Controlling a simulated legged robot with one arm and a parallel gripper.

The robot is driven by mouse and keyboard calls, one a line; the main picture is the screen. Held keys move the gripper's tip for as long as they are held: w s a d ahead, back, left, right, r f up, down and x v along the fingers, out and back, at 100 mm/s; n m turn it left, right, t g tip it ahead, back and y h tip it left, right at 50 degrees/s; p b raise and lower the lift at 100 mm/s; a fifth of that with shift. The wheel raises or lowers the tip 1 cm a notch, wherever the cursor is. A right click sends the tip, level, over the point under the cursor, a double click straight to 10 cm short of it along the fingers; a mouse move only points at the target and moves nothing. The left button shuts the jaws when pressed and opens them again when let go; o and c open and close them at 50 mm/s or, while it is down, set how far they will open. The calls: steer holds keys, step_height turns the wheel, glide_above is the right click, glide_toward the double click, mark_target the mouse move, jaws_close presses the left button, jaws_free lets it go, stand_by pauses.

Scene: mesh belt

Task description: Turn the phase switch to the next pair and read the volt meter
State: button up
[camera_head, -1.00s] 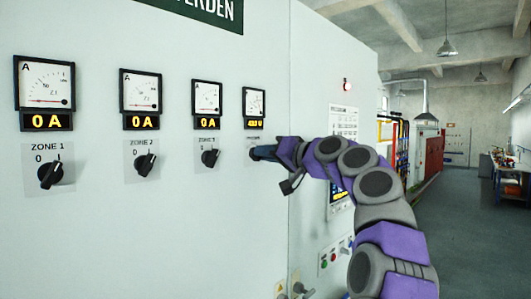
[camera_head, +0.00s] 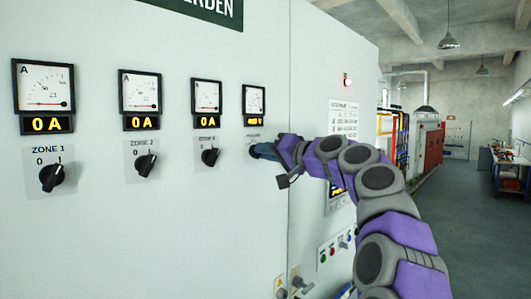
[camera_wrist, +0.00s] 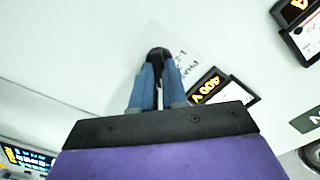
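The phase switch (camera_wrist: 158,54) is a black knob on a pale label plate (camera_wrist: 190,48) on the white panel. My gripper (camera_wrist: 158,72) has its two blue fingers around the knob, one on each side, apparently closed on it. In the head view my gripper (camera_head: 264,151) reaches the panel below the rightmost meter and hides the switch. The volt meter (camera_head: 254,101) is that rightmost meter. Its amber display is too small to read there, but in the wrist view the volt meter display (camera_wrist: 207,86) shows 400 V, tilted. The knob's pointer position cannot be told.
Three ammeters reading 0 A stand left, with the zone 1 knob (camera_head: 51,176), zone 2 knob (camera_head: 146,163) and a third zone knob (camera_head: 210,156) below. A red lamp (camera_head: 347,81) and small push buttons (camera_head: 334,248) are on the right panel. Open floor lies right.

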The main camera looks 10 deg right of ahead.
steer(key=shift+o, duration=1.4)
steer(key=shift+w+d+f, duration=0.1)
steer(key=shift+w, duration=0.05)
steer(key=shift+o, duration=0.9)
steer(key=shift+d, duration=0.1)
steer(key=shift+s, duration=0.2)
steer(key=b+v, duration=0.1)
steer(key=v, duration=1.6)
steer(key=shift+d, duration=0.25)
steer(key=shift+a, duration=0.1)
